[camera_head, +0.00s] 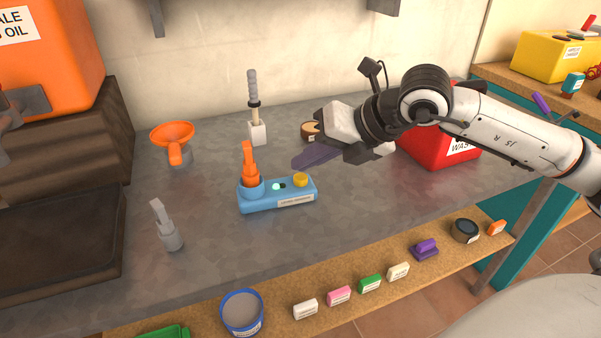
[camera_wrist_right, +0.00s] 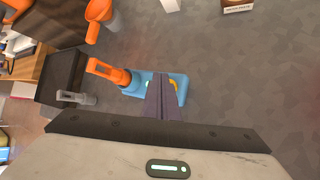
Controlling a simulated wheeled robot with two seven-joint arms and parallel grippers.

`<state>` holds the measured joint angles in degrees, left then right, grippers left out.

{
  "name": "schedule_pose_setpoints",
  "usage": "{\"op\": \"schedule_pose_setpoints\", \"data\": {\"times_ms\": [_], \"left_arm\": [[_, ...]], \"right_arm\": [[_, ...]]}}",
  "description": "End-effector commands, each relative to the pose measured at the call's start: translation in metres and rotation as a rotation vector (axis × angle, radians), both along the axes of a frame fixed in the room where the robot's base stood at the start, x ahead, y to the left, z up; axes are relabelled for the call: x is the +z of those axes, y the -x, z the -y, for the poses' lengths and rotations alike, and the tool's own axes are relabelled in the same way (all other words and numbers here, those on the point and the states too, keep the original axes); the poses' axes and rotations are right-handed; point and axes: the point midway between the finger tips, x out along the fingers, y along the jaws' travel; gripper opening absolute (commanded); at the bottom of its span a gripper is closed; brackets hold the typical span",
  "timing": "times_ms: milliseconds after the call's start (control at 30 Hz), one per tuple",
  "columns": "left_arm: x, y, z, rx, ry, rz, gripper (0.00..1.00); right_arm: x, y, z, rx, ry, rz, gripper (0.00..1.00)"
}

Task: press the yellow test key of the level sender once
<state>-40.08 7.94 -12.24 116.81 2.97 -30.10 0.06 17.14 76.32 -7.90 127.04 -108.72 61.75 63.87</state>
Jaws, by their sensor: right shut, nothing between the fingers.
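The level sender (camera_head: 277,196) is a blue box on the grey bench with an orange-handled part (camera_head: 249,168) at its left end. Its yellow test key (camera_head: 300,180) is a round knob at the right end, and a green light (camera_head: 277,187) glows beside it. My right gripper (camera_head: 297,164) is shut and empty, its purple fingers above and just behind the key. In the right wrist view the shut fingertips (camera_wrist_right: 166,78) overlap the blue box, with the yellow key (camera_wrist_right: 173,85) partly hidden beside them. I cannot tell the exact height gap. My left gripper is not in view.
An orange funnel (camera_head: 173,140), a grey-handled tool (camera_head: 255,110) and a grey bottle (camera_head: 166,228) stand on the bench. A red waste box (camera_head: 436,148) is under my right arm. Several labelled blocks and a blue tub (camera_head: 242,313) line the front shelf. Bench in front of the sender is clear.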

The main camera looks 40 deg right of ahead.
Motion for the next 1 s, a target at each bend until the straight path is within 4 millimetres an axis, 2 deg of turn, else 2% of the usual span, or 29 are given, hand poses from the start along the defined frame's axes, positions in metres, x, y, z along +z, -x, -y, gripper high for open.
{"op": "schedule_pose_setpoints", "data": {"times_ms": [433,900,1000], "left_arm": [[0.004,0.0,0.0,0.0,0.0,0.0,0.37],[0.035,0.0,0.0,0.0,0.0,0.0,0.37],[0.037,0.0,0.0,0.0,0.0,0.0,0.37]], "right_arm": [[0.006,0.0,0.0,0.0,-0.001,0.001,0.0],[0.051,0.0,0.0,0.0,-0.001,0.003,0.0],[0.054,0.0,0.0,0.0,-0.001,0.001,0.0]]}}
